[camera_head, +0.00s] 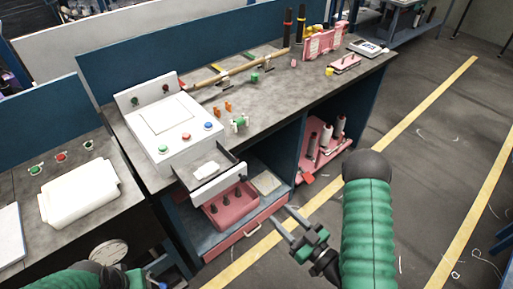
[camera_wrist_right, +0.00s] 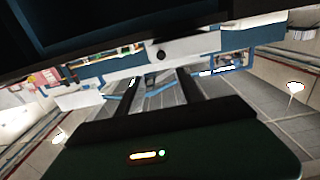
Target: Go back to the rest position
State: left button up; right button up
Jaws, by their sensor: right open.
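My right gripper (camera_head: 281,221) is in front of the workbench, beside the red drawer under it, with its two fingers spread apart and nothing between them. In the right wrist view, the same two dark fingers (camera_wrist_right: 160,78) stand apart with an empty gap. My right arm (camera_head: 368,225) comes down in green sleeving at the lower right. Part of my left arm (camera_head: 75,279) shows at the bottom left edge; its gripper is out of frame.
A white control box (camera_head: 165,117) with coloured buttons stands on the bench (camera_head: 290,105). Below it, a white-fronted drawer (camera_head: 218,183) sticks out above a red tray (camera_head: 230,208). A white rounded case (camera_head: 78,193) lies on the left table. The floor at right is open.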

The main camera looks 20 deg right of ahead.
jog(key=w+d+f+g+h, duration=0.2)
jog(key=w+f+g+h, duration=0.25)
jog(key=g, duration=0.35)
jog(key=s+a+r+m+g+h, duration=0.1)
jog(key=s+a+r+m+g, duration=0.1)
jog(key=s, duration=0.3)
jog(key=s+a+r+m+g, duration=0.2)
jog(key=s+r+g, duration=0.1)
jog(key=s, duration=0.3)
jog(key=shift+a+r+g+h, duration=0.35)
jog(key=shift+a+r+g, duration=0.05)
jog(key=shift+g, duration=0.3)
jog(key=shift+s, duration=0.1)
